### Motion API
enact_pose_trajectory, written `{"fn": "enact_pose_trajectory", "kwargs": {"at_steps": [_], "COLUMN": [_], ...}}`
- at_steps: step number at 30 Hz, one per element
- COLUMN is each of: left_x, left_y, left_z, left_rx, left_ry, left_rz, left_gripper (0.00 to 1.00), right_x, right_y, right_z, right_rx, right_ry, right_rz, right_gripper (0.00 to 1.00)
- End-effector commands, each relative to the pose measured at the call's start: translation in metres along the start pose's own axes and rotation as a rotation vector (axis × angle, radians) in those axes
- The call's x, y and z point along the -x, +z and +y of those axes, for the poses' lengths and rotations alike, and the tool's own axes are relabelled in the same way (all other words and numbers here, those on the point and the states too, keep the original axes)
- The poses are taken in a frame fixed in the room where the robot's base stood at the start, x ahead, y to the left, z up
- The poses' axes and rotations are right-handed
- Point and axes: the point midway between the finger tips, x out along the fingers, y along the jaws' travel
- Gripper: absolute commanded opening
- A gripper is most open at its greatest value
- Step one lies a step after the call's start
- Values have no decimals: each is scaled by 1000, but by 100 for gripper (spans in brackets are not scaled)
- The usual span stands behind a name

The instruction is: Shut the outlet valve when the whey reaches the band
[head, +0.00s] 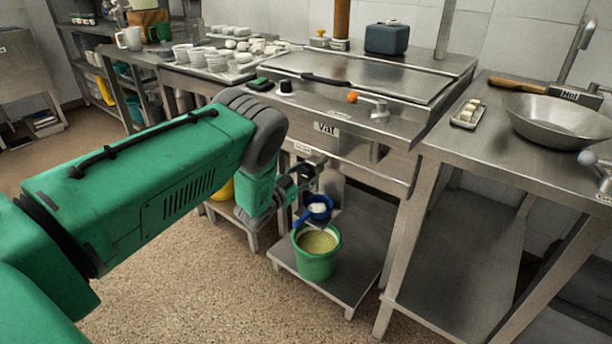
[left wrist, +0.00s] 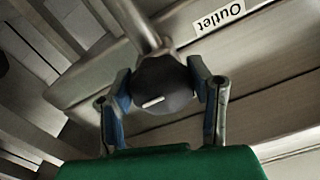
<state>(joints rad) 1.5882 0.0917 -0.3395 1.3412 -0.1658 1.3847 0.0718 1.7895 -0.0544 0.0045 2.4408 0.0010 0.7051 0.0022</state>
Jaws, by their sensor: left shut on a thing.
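The vat (head: 350,80) has a flat steel lid and a "Vat" label on its front. My left gripper (head: 304,177) is below that front, at the outlet. In the left wrist view it (left wrist: 160,80) is shut on the outlet valve's dark round knob (left wrist: 163,92), one blue-padded finger on each side. The knob has a short white mark, and an "Outlet" label (left wrist: 219,18) is beside it. A green bucket (head: 317,267) below holds pale yellow whey (head: 317,242). I cannot make out a band inside it. My right gripper is not in view.
A steel bench (head: 450,145) with a wide bowl (head: 560,120) stands at right. Speckled floor is open in front.

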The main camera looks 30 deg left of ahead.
Motion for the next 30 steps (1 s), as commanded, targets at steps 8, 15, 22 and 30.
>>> {"fn": "enact_pose_trajectory", "kwargs": {"at_steps": [8,15,22,30], "left_x": [-1,-1,-1,26], "left_y": [-2,-1,-1,0], "left_z": [-1,0,0,0], "left_rx": [-68,-67,-65,-64], "left_ry": [0,0,1,0], "left_rz": [5,4,3,-1], "left_gripper": [18,68,68,68], "right_x": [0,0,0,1], "right_y": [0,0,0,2], "right_z": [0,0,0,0], "right_rx": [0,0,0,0], "right_ry": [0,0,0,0], "right_rz": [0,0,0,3], "right_gripper": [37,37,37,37]}}
